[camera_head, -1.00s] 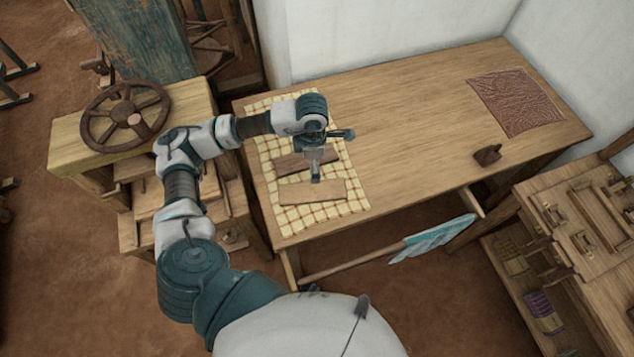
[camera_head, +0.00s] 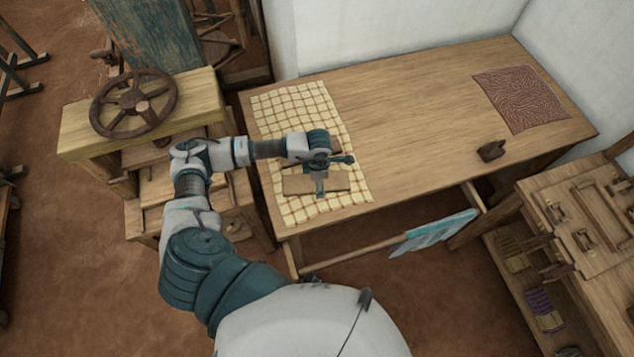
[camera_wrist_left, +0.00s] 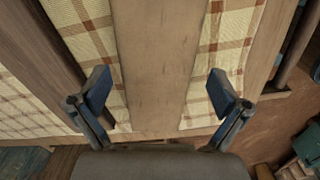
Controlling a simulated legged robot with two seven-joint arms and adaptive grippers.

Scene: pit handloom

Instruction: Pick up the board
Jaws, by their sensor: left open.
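A flat light-brown wooden board (camera_head: 298,185) lies on a checked cream cloth near the table's front left. In the left wrist view the board (camera_wrist_left: 157,50) runs between my two open fingers, with a gap on each side. My left gripper (camera_head: 320,188) is over this board, pointing down; its fingers do not close on anything. A second, darker board (camera_wrist_left: 48,45) lies to the left in the wrist view; in the head view it is mostly hidden behind my gripper. My right gripper is not in view.
The checked cloth (camera_head: 285,105) lies on the wooden table (camera_head: 410,110). A patterned red-brown mat (camera_head: 520,98) and a small dark block (camera_head: 491,151) are at the right. A handwheel (camera_head: 134,103) stands left of the table. The table's middle is clear.

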